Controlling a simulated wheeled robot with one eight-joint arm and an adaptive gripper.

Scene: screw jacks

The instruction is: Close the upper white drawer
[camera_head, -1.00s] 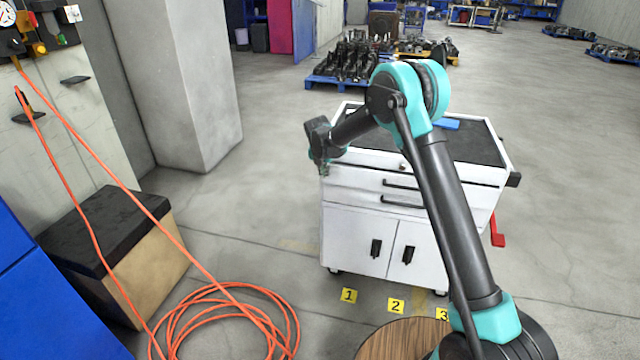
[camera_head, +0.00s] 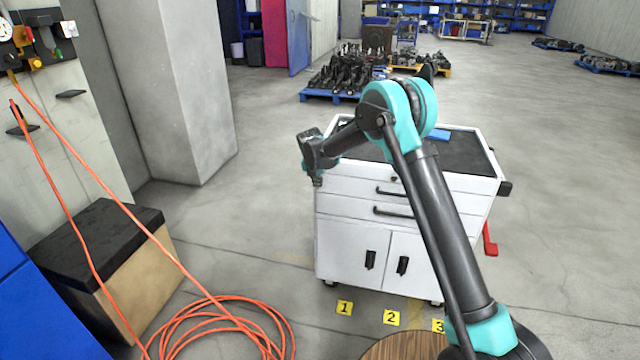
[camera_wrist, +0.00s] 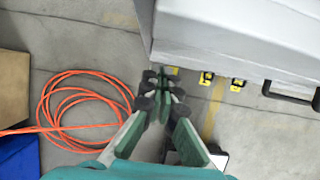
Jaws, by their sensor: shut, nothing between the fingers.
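The white drawer cabinet (camera_head: 330,240) stands in the middle of the head view, partly behind my arm. Its upper white drawer (camera_head: 345,187) has a black handle (camera_head: 388,191); a second drawer with a handle lies below. I cannot tell clearly how far the upper drawer stands out. My gripper (camera_head: 317,181) is shut and empty at the cabinet's upper left front corner. In the wrist view, my fingers (camera_wrist: 163,84) are together, just left of and below the pale front edge (camera_wrist: 235,62). A black handle (camera_wrist: 290,96) shows at right. Contact cannot be told.
An orange hose (camera_head: 225,335) is coiled on the floor at left, before a black-topped box (camera_head: 130,280). Yellow number markers (camera_head: 344,307) lie before the cabinet. A round wooden top (camera_head: 400,347) stands close in front. Floor left of the cabinet is clear.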

